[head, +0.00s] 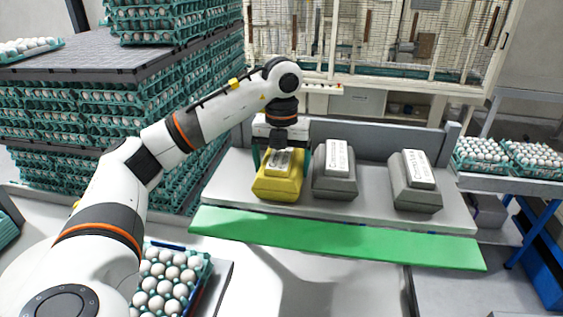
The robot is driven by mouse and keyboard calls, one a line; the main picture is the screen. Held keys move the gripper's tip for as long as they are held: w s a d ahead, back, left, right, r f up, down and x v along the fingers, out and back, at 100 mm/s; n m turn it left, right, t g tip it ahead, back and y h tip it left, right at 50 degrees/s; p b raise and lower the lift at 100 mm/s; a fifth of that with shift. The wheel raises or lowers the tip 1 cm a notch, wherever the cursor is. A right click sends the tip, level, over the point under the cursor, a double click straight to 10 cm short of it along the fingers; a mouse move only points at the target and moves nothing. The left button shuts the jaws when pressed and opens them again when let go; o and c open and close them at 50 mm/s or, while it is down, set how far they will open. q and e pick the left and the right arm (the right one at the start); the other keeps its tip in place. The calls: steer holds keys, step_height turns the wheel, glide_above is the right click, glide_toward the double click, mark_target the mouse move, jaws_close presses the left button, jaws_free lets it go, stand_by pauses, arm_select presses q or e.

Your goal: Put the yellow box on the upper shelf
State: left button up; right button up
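The yellow box (277,188), with a pale label on top, is at the left end of a grey shelf (335,208) with a green front strip (335,240). My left gripper (279,160) is right above the yellow box, pointing down, with its fingers apart near the sides of the box's upper part. I cannot tell whether the fingers press on the box or whether the box rests fully on the shelf. My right gripper is not in view.
Two grey labelled boxes, a middle one (335,185) and a right one (415,197), stand on the same shelf. An egg tray (207,290) lies at the lower left. Stacked egg trays (70,115) fill the left; a wire cage (380,40) stands behind. Shelf space between the grey boxes is clear.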

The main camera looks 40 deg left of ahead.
mark_target(282, 153)
arm_select(q)
steer(key=shift+w+f, duration=0.15)
steer(key=o, duration=0.9)
steer(key=shift+f, duration=0.15)
steer(key=shift+o, duration=0.7)
steer(key=shift+r, duration=0.55)
step_height(282, 153, up, 9)
steer(key=shift+r, duration=1.15)
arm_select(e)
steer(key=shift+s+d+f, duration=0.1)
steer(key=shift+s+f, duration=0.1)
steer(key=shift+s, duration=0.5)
